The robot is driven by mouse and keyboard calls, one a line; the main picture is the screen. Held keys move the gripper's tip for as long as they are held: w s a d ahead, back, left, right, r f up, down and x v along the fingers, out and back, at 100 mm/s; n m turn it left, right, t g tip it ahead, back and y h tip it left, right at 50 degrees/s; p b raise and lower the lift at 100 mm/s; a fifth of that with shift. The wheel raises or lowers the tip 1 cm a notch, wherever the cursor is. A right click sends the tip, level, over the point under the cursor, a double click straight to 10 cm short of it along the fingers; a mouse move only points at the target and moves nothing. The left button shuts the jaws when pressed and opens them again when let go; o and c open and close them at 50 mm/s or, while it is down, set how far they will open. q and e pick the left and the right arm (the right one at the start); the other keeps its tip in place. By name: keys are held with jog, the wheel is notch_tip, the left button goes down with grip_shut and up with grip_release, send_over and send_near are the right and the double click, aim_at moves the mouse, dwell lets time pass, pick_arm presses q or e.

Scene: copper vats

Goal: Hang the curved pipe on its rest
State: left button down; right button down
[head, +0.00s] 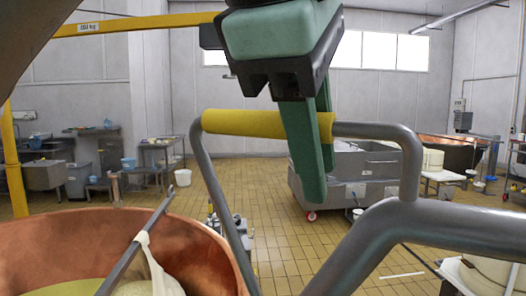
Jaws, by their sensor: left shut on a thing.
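The curved pipe (440,220) is thick grey metal and runs out of the picture at the lower right. A thinner bent handle with a yellow grip (242,122) rises from it. My left gripper (318,178) comes down from the top centre, its green fingers shut around the right part of the yellow grip. The fingers cover part of the grip. The pipe's ends are out of view, and I cannot make out its rest. My right gripper is not in view.
A copper vat (190,250) with pale contents fills the lower left, with a metal bar (140,240) and white cloth across it. A steel wheeled tank (362,172) stands behind the handle. Tiled floor (180,195) is clear in the middle. A yellow beam (130,24) crosses above.

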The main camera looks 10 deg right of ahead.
aim_at(398, 139)
pick_arm(q)
jog(key=shift+s+d+r, duration=0.1)
jog(key=shift+s+d, duration=0.7)
jog(key=shift+d, duration=0.35)
jog(key=shift+s+d+r, duration=0.1)
jog(key=shift+s+d, duration=0.7)
jog(key=shift+d, duration=0.3)
